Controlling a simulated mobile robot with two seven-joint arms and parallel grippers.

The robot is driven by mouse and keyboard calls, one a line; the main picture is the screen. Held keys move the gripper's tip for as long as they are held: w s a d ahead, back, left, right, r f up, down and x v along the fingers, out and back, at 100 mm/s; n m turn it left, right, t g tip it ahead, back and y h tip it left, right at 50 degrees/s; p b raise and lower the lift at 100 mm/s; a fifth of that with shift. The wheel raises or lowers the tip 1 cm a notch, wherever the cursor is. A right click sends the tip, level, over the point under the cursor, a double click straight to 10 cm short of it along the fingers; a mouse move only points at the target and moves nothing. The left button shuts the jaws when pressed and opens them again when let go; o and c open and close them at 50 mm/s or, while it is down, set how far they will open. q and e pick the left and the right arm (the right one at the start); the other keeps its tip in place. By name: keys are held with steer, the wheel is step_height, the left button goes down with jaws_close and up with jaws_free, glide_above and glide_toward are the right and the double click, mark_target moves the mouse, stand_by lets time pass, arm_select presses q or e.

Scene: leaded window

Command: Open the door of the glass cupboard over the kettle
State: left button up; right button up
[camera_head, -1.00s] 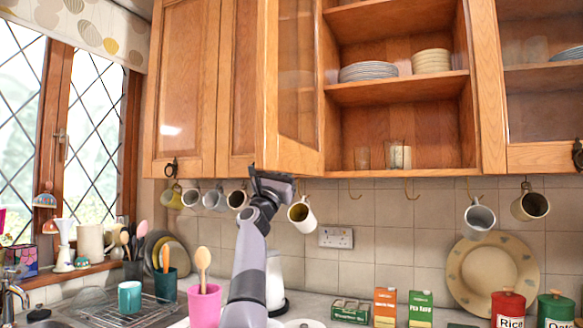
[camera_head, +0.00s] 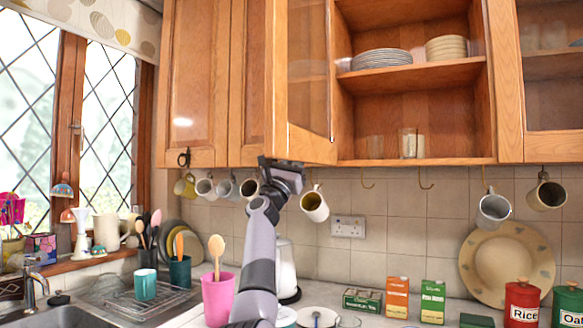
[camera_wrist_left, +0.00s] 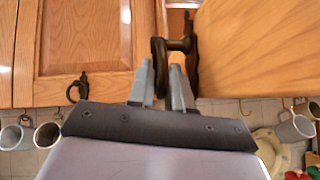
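The glass cupboard door (camera_head: 308,70) above the kettle stands swung out to the left, leaving the shelves behind it uncovered. My left gripper (camera_head: 284,166) is at the door's lower edge. In the left wrist view, its fingers (camera_wrist_left: 161,85) are close together on either side of the door's dark loop handle (camera_wrist_left: 158,68), with the door's wood (camera_wrist_left: 255,50) to the right. The fingers look shut on the handle. In the head view the handle is hidden by the gripper. The white kettle (camera_head: 286,275) is partly hidden behind my arm. My right gripper is not in view.
Shelves hold plates (camera_head: 381,58), bowls (camera_head: 446,47) and glasses (camera_head: 409,143). Mugs, one of them cream (camera_head: 315,206), hang close under the cupboards. A pink pot (camera_head: 218,300) of utensils stands beside my arm. A closed wooden door (camera_head: 195,90) is at the left.

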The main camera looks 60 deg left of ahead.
arm_select(q)
steer(key=b+v, duration=0.2)
steer(key=v, duration=0.4)
steer(key=shift+s+f, duration=0.2)
steer(key=shift+d, duration=0.15)
stand_by(0.4)
